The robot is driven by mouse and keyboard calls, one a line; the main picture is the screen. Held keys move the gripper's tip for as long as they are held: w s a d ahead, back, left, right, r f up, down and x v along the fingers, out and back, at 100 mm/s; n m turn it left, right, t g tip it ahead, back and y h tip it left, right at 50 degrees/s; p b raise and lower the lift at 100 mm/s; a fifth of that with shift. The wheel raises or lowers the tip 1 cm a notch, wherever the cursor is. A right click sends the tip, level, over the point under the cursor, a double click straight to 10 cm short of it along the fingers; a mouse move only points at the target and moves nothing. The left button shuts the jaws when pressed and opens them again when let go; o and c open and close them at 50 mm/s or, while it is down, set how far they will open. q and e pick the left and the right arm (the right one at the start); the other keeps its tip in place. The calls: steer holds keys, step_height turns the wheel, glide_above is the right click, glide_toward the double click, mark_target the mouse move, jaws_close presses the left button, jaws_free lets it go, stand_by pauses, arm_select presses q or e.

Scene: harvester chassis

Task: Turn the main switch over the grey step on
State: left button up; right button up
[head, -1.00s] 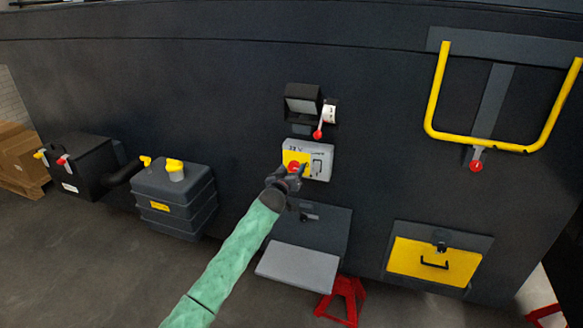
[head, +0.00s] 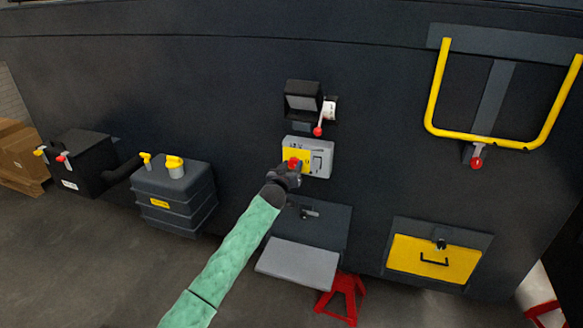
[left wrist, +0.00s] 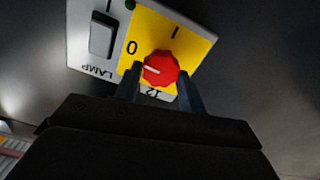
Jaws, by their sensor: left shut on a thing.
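The main switch is a red round knob (head: 294,163) on a yellow plate, on the left half of a grey box on the dark chassis wall. The grey step (head: 298,264) is below it. My left gripper (head: 290,170) is at the knob from below. In the left wrist view its two fingers (left wrist: 160,85) stand on either side of the red knob (left wrist: 160,69), shut on it. The knob's white mark points left, on the side of the printed 0; the I is printed above right. My right gripper is not in view.
A lamp rocker (head: 317,161) sits right of the knob on the same box. A red-tipped lever (head: 318,130) hangs just above. A yellow rail (head: 480,137) and a yellow hatch (head: 432,262) are at right. A grey tank (head: 173,196) stands at left.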

arm_select(q)
steer(key=m+b, duration=0.1)
steer(key=m, duration=0.2)
steer(key=shift+m, duration=0.3)
steer(key=m+b, duration=0.1)
steer(key=m, duration=0.1)
steer(key=shift+d+m, duration=0.1)
steer(key=shift+m, duration=0.3)
steer(key=m, duration=0.2)
steer(key=shift+m, duration=0.4)
steer(key=m, duration=0.4)
steer(key=shift+d+b, duration=0.1)
steer(key=shift+b, duration=0.2)
steer(key=m, duration=0.2)
steer(key=shift+s+f+m, duration=0.1)
steer(key=shift+f+m, duration=0.05)
steer(key=shift+m, duration=0.85)
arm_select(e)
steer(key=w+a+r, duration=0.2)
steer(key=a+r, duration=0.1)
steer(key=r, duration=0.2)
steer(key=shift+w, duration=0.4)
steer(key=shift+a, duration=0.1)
